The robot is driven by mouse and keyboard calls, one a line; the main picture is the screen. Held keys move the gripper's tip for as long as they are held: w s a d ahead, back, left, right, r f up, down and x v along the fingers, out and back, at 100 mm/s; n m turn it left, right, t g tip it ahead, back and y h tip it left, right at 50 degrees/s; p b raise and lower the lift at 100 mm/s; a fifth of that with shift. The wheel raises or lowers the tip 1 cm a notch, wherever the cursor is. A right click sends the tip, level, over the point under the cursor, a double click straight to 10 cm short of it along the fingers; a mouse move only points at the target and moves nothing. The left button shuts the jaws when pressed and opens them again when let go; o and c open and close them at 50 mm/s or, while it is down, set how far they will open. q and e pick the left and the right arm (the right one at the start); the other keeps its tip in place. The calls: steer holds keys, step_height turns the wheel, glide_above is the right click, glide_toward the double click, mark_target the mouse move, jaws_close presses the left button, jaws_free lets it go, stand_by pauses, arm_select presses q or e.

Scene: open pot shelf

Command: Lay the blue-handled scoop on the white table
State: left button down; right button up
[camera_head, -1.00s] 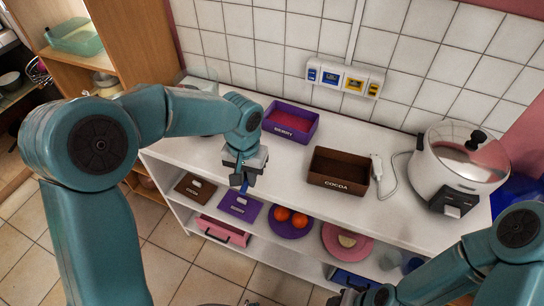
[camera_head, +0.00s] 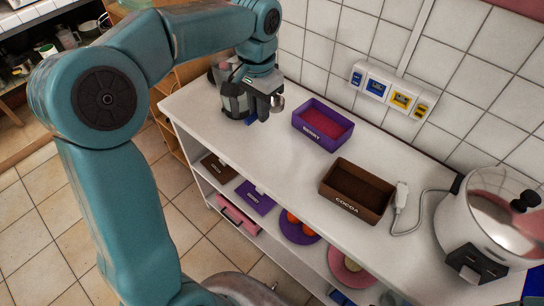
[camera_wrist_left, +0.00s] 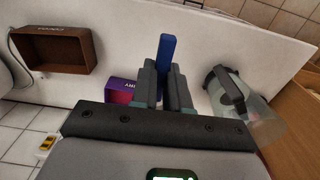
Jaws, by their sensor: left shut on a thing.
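The blue-handled scoop shows as a blue handle (camera_head: 250,122) below my left gripper (camera_head: 262,106), with a small metal bowl (camera_head: 278,103) beside the fingers. In the left wrist view the blue handle (camera_wrist_left: 166,58) sticks out between the fingers (camera_wrist_left: 166,90). The gripper is shut on the handle, low over the far left part of the white table (camera_head: 270,165). Whether the scoop touches the surface I cannot tell. Most of the scoop is hidden by the gripper. My right gripper is out of view.
A clear jug (camera_head: 234,98) stands close beside the left gripper. A purple berry box (camera_head: 323,125) and a brown cocoa box (camera_head: 357,190) stand on the top, with a cooker (camera_head: 490,225) at the right. The front strip of the top is clear. Several things fill the lower shelf.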

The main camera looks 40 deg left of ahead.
arm_select(q)
glide_above(262, 167)
step_height(262, 167, down, 18)
steer(key=shift+s+a+r, duration=0.1)
steer(key=shift+s+a, duration=0.05)
steer(key=shift+w+f, duration=0.2)
steer(key=shift+f, duration=0.45)
steer(key=shift+s+f, duration=0.15)
steer(key=c, duration=1.1)
jaws_free()
steer(key=shift+r, duration=0.25)
step_height(262, 167, up, 12)
steer(key=shift+r, duration=0.1)
